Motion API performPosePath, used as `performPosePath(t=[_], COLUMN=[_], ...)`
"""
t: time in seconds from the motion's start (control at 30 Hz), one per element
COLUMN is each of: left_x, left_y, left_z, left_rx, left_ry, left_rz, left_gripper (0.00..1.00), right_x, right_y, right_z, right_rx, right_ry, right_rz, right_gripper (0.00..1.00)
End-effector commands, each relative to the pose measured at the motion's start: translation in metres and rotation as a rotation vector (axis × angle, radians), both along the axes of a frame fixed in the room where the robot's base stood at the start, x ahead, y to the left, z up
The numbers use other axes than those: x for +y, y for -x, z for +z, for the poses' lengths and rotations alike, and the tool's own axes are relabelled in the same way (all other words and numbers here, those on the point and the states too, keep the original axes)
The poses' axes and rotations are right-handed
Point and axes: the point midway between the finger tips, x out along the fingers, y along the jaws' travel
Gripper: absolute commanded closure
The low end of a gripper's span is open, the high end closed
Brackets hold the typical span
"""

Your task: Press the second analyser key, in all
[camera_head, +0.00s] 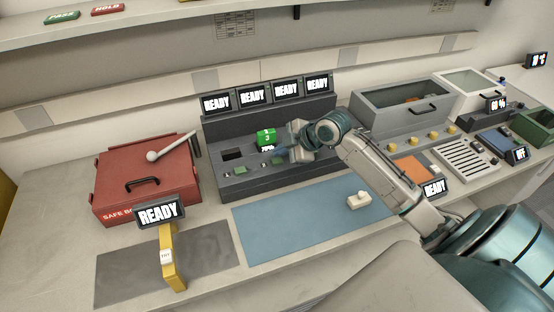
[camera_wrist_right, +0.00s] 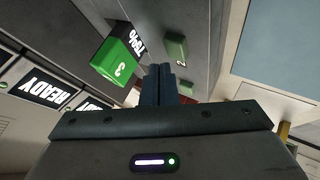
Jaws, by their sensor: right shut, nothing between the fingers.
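The analyser (camera_head: 222,185) is a dark grey stepped unit with a row of screens reading READY along its top. A green block marked 3 (camera_head: 266,136) stands in one of its bays; it also shows in the right wrist view (camera_wrist_right: 114,62), beside a percentage readout. A small green key marked 2 (camera_wrist_right: 176,48) shows in the right wrist view, just beyond the fingertips and apart from them in the picture. My right gripper (camera_head: 280,152) is shut and empty, low over the analyser's front; its fingers (camera_wrist_right: 161,82) point toward the key. My left gripper is not in view.
A red safe box (camera_head: 145,180) stands left of the analyser, and a yellow stand (camera_head: 173,258) with a READY screen is at the front left. A blue mat (camera_head: 290,225) with a small white object (camera_head: 358,201) lies in front. Grey bins (camera_head: 405,110) stand to the right.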

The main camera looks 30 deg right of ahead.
Motion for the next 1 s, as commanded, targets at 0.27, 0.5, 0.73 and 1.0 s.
performPosePath(t=[0.27, 0.5, 0.73, 1.0], left_x=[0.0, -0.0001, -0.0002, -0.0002], left_y=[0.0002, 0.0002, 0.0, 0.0], left_z=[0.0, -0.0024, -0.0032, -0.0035], left_rx=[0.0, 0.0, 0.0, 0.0], left_ry=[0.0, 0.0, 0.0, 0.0], left_rz=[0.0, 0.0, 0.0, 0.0], left_gripper=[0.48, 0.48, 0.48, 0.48], right_x=[0.0, 0.0, 0.0, 0.0], right_y=[0.0, 0.0002, 0.0001, 0.0001], right_z=[0.0, -0.0055, -0.0086, -0.0088], right_rx=[0.0, 0.0, 0.0, 0.0], right_ry=[0.0, -0.001, 0.0, 0.0], right_rz=[0.0, -0.001, 0.0, 0.0], right_gripper=[1.0, 1.0, 1.0, 1.0])
